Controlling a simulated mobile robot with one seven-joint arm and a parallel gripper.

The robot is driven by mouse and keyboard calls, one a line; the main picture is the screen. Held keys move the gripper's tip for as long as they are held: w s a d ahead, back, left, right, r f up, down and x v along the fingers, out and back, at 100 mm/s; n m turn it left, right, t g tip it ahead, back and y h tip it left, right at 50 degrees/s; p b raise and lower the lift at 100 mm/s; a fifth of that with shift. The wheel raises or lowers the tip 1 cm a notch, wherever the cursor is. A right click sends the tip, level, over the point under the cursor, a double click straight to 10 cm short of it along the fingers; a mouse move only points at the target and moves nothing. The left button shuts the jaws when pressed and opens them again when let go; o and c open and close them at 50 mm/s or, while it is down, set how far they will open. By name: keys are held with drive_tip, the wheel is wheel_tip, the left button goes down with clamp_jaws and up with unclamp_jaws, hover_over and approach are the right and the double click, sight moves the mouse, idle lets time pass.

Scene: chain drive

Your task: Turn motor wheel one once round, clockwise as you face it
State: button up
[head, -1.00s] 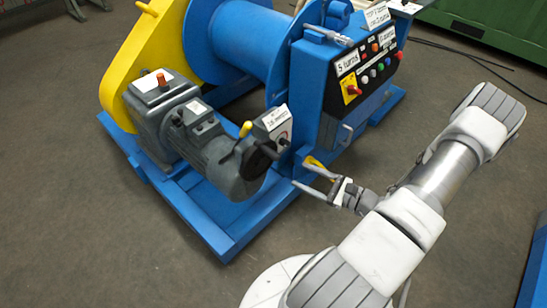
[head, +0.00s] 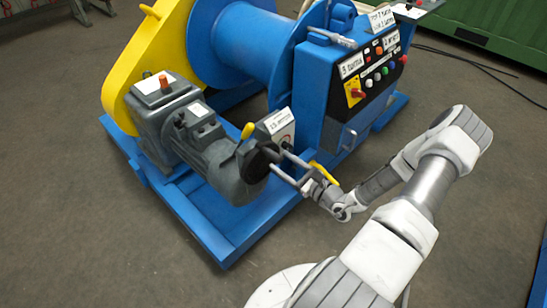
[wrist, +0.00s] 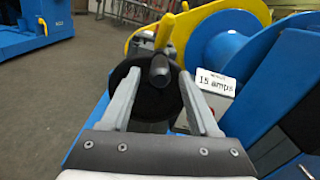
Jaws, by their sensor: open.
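The grey motor (head: 200,145) lies on the blue frame with a dark round wheel (wrist: 135,102) on its near end. In the wrist view a dark grip (wrist: 160,68) sticks out from this wheel toward the camera, near the top. My gripper (head: 277,158) is open at the wheel end of the motor. In the wrist view its two fingers (wrist: 162,76) stand on either side of the grip, apart from each other. I cannot tell whether either finger touches it. The lower part of the wheel is partly hidden by the gripper.
A yellow lever (head: 247,130) stands at the motor's near end. A small box with an amps label (head: 280,124) is close beside the gripper. The blue control cabinet (head: 318,95) and the drum (head: 232,45) stand behind. The grey floor at front left is clear.

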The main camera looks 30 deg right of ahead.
sight(264, 149)
drive_tip(key=shift+x, duration=2.3)
drive_tip(key=shift+c, duration=0.2)
clamp_jaws()
